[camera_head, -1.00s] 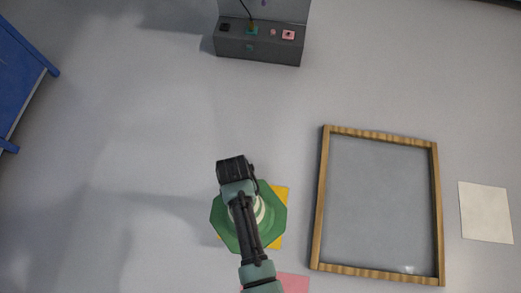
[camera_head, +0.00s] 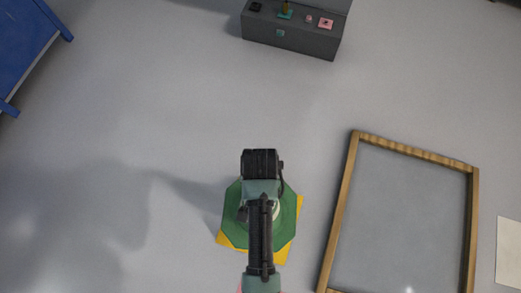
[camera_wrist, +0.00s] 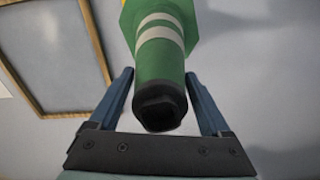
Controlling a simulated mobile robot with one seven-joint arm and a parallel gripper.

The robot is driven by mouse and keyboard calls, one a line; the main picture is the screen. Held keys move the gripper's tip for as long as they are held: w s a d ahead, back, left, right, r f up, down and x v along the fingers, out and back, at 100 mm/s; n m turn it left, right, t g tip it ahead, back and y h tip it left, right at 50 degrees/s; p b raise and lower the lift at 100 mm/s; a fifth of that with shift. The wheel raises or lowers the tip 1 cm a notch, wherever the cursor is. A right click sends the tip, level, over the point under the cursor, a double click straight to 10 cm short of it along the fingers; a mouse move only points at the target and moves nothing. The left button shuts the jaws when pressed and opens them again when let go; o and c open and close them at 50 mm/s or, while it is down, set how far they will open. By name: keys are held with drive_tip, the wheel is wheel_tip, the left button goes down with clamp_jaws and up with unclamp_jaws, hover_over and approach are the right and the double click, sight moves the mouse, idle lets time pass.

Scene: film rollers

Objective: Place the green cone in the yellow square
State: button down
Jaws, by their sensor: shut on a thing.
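The green cone (camera_head: 232,222) has white bands and an octagonal base. In the head view it is below my gripper and arm, which hide its middle. The yellow square (camera_head: 284,254) lies on the floor beneath the cone, showing along its lower and right edges. I cannot tell whether the base touches the floor. In the wrist view, the cone's dark tip (camera_wrist: 160,108) points toward my gripper (camera_wrist: 163,88), whose two blue fingers close on either side of the cone's upper part. A bit of yellow shows past the cone's base.
A wooden-framed grey panel (camera_head: 347,192) lies to the right, with a pale square (camera_head: 510,252) beyond it. A dark grey box (camera_head: 290,36) with small items on top stands at the back. A blue object (camera_head: 30,50) is at the upper left. The floor between is clear.

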wheel_tip(320, 180, down, 14)
drive_tip(key=s+m+b, duration=0.1)
drive_tip(key=m+b, duration=0.1)
drive_tip(key=b, duration=0.8)
drive_tip(key=shift+f, duration=0.15)
drive_tip(key=shift+d, duration=0.1)
